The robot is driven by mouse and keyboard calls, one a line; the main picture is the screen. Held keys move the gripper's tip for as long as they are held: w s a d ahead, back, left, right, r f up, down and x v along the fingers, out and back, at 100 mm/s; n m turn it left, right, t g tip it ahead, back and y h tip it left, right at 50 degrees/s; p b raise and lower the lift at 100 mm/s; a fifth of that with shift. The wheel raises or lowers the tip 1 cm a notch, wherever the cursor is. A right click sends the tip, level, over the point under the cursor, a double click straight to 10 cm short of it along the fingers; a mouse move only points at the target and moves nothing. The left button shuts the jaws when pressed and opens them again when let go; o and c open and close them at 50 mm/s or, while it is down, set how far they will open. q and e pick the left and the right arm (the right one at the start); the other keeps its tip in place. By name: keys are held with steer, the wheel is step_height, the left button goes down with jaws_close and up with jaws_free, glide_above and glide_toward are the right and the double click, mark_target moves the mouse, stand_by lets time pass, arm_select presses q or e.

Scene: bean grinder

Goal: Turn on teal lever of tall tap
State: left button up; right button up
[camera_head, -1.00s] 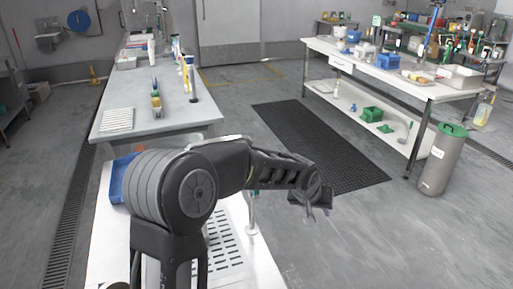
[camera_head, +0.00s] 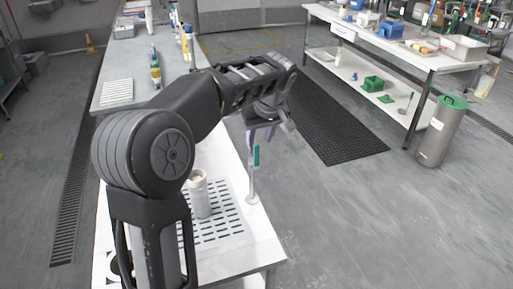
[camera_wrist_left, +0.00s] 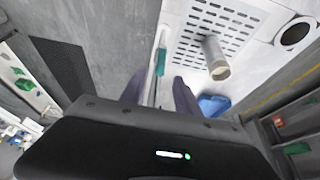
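The teal lever (camera_head: 256,156) stands out at the upper part of the slim, pale tall tap (camera_head: 251,186) at the right edge of the white counter. My left gripper (camera_head: 261,137) hangs just above and beside the lever, with its purple fingers pointing down. In the left wrist view the teal lever (camera_wrist_left: 160,61) lies just beyond the gap between the two spread fingers (camera_wrist_left: 159,88). The gripper is open and holds nothing. I cannot tell whether a finger touches the lever. The top of the tap is partly hidden by the gripper. My right gripper is not in view.
A pale cylindrical cup (camera_head: 200,194) stands on the slotted drain plate (camera_head: 226,226) left of the tap. A blue object (camera_wrist_left: 213,105) shows in the wrist view. A grey bin with green lid (camera_head: 443,131) stands far right.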

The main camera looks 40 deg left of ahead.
mark_target(257, 146)
arm_select(q)
steer(key=x, duration=0.6)
steer(key=shift+f+p, duration=0.25)
steer(key=shift+p, duration=0.15)
jaws_close()
stand_by(1.0)
